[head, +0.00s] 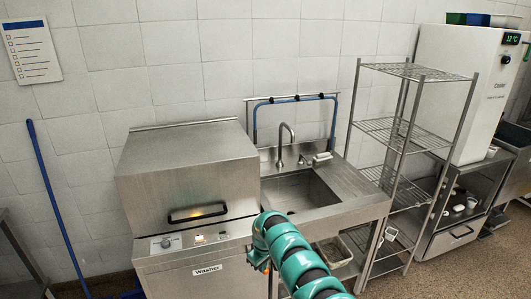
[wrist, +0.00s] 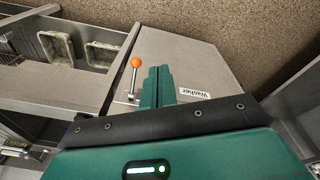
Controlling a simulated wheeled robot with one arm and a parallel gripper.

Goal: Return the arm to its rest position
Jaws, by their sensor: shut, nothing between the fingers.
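My arm (head: 295,262) reaches forward from the bottom of the head view, in front of the washer and sink. My gripper (wrist: 158,72) shows in the wrist view with its two green fingers together and nothing between them. The fingers appear over the washer's front panel (wrist: 185,60), beside a lever with an orange knob (wrist: 135,62); I cannot tell whether they touch it.
A sink (head: 300,192) with a tap stands right of the washer. Trays (wrist: 57,46) lie on the shelf below it. A wire rack (head: 408,130) and a white cabinet (head: 465,100) stand further right. A blue pole (head: 55,195) leans on the left wall. Open floor (wrist: 225,30) lies before the washer.

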